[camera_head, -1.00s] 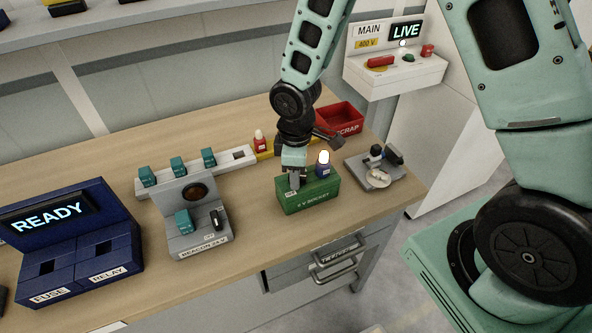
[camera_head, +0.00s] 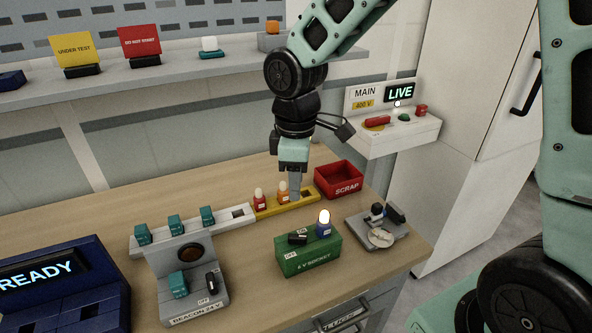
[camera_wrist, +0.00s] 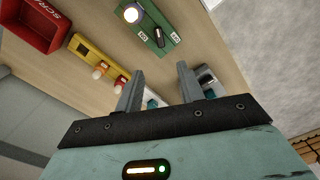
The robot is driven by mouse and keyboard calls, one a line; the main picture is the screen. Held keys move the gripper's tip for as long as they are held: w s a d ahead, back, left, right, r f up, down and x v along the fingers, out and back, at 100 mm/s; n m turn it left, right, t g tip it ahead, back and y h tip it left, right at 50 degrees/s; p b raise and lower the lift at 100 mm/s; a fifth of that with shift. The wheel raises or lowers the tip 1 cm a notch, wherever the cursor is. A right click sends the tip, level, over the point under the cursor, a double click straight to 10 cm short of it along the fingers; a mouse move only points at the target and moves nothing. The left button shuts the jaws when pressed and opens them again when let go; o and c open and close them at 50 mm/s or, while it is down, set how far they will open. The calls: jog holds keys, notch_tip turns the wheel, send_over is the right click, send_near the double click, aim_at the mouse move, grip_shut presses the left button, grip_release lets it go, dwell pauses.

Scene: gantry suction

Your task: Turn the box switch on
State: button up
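The green box (camera_head: 308,261), labelled as a 6 V socket, stands near the table's front right. Its black switch (camera_head: 298,238) is on top, beside a lit bulb in a blue holder (camera_head: 324,227). An OFF label shows at the box's left; I cannot tell which way the switch is tipped. The wrist view also shows the green box (camera_wrist: 163,48) and its switch (camera_wrist: 158,37) with a label on each side. My gripper (camera_head: 296,192) is behind the box, pointing down near the yellow tray. In the wrist view my gripper (camera_wrist: 161,68) has its fingers apart, holding nothing.
The yellow tray (camera_head: 309,201) holds bulbs in red and orange holders. A red scrap bin (camera_head: 338,180) is behind right. The grey beacon unit (camera_head: 192,305) stands left of the box, a grey device (camera_head: 374,232) right. The wall-side MAIN panel (camera_head: 398,135) reads LIVE.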

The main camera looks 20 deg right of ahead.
jog(key=shift+r, duration=1.2)
